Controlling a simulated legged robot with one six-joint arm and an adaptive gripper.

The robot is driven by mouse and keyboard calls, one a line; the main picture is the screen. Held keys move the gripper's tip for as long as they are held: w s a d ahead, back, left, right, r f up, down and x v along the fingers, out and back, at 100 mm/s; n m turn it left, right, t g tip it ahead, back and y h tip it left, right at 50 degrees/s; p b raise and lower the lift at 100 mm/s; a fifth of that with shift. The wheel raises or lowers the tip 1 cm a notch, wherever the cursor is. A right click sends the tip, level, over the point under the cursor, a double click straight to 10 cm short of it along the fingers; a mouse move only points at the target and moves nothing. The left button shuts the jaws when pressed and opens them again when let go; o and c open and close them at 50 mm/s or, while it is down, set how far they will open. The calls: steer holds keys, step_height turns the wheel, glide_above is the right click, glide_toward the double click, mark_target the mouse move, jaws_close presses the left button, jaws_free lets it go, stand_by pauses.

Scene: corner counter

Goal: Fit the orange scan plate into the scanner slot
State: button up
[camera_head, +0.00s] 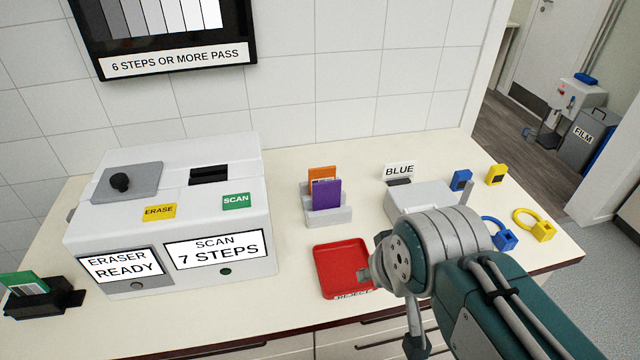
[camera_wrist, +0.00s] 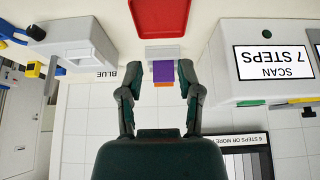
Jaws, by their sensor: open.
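The orange scan plate (camera_head: 322,173) stands upright in a small grey rack (camera_head: 330,217), behind a purple plate (camera_head: 327,196) that hides most of it. In the wrist view, which is upside down, a strip of the orange plate (camera_wrist: 164,83) shows beside the purple plate (camera_wrist: 163,70). My gripper (camera_wrist: 160,72) is open and empty, its two fingers either side of the plates in that picture; the distance is hard to tell. The scanner slot (camera_head: 209,175) is a dark, empty-looking opening in the top of the white scanner (camera_head: 170,215). In the head view, my arm hides most of my gripper.
A red tray (camera_head: 341,252) marked REJECT lies in front of the rack. A grey-white box (camera_head: 420,200) with a BLUE sign (camera_head: 399,171) stands right of it, with blue and yellow tags beyond. A black holder (camera_head: 45,303) with a green plate sits at far left.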

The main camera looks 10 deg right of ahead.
stand_by(0.3)
steer(key=shift+o, duration=0.5)
steer(key=w+r+n+g, duration=0.1)
steer(key=w+r+n, duration=0.35)
steer(key=w, duration=0.35)
steer(key=n+g+h, duration=0.2)
steer(key=n+g, duration=0.3)
steer(key=n, duration=0.8)
glide_above(321, 168)
steer(key=a, duration=0.2)
step_height(321, 168, down, 3)
steer(key=shift+d+f+n, duration=0.15)
steer(key=shift+f+n, duration=0.1)
steer(key=shift+f, duration=0.3)
steer(key=f, duration=0.3)
steer(key=d+f, duration=0.1)
steer(key=f, duration=0.3)
steer(key=d+f, duration=0.1)
steer(key=f, duration=0.2)
steer(key=shift+f, duration=0.15)
